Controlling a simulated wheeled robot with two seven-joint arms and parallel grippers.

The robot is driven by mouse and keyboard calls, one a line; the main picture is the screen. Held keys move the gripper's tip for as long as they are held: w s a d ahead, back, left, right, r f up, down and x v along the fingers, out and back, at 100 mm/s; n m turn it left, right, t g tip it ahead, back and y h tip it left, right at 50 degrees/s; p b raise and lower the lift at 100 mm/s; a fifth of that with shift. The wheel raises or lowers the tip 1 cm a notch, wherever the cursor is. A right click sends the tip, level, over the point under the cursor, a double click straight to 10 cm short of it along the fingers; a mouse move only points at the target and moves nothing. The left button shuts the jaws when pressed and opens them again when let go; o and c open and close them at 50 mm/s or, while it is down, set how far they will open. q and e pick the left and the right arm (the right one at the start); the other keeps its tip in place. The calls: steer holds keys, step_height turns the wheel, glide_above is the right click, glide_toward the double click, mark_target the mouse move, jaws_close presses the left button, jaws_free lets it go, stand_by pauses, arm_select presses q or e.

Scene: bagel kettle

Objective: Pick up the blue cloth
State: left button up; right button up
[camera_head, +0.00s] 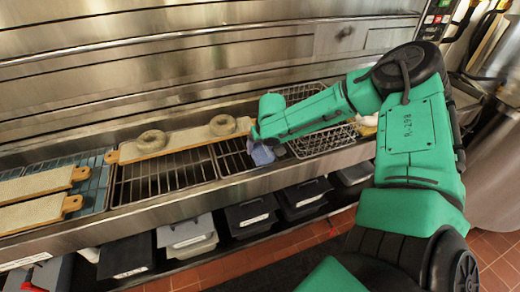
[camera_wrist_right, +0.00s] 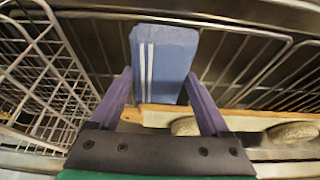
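The blue cloth (camera_wrist_right: 165,60) is folded, with white stripes near its left side. It shows in the right wrist view ahead of and between the two purple fingers of my right gripper (camera_wrist_right: 159,75). The fingers are spread apart at about the cloth's width; whether they touch its sides is hard to tell. In the head view my right gripper (camera_head: 265,146) reaches down at the metal rack, with the cloth (camera_head: 262,156) at its fingertips and partly hidden. My left gripper is not in view.
A wooden board (camera_head: 185,138) with two bagels lies left of my right gripper. A wire basket (camera_head: 322,142) stands close on its right. More boards (camera_head: 35,184) lie on the left over blue racks. Black bins (camera_head: 250,213) sit below the counter edge.

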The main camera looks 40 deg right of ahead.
mark_target(261, 149)
steer(key=c, duration=0.6)
step_height(261, 149, up, 20)
steer(key=shift+r, duration=0.25)
steer(key=shift+c, duration=0.2)
